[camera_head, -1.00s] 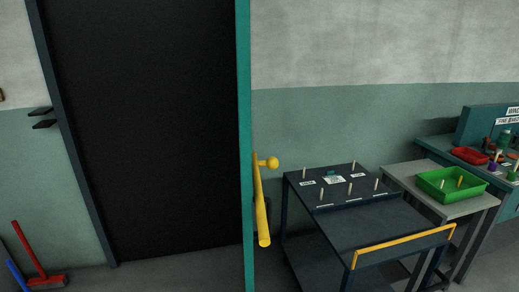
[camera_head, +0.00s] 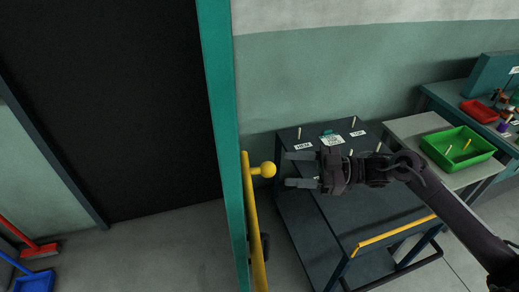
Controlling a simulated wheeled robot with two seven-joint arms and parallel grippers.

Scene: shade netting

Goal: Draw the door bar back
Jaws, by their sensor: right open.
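The yellow door bar (camera_head: 254,222) stands along the right side of the teal door edge (camera_head: 221,130), nearly upright, with a round yellow knob (camera_head: 268,170) sticking out to the right near its top. My right gripper (camera_head: 298,169) comes in from the right, with its two fingers apart and pointing left towards the knob. Its fingertips appear just right of the knob, and nothing is between them. I cannot tell the exact depth gap. The bar's lower end runs out at the bottom of the picture. My left gripper is not in view.
A dark trolley (camera_head: 345,215) with pegs, labels and a yellow handle (camera_head: 396,233) stands below my right arm. A grey table behind it holds a green tray (camera_head: 458,149); a red tray (camera_head: 479,111) is farther right. A dark doorway (camera_head: 110,110) fills the left; a red broom (camera_head: 38,250) is at lower left.

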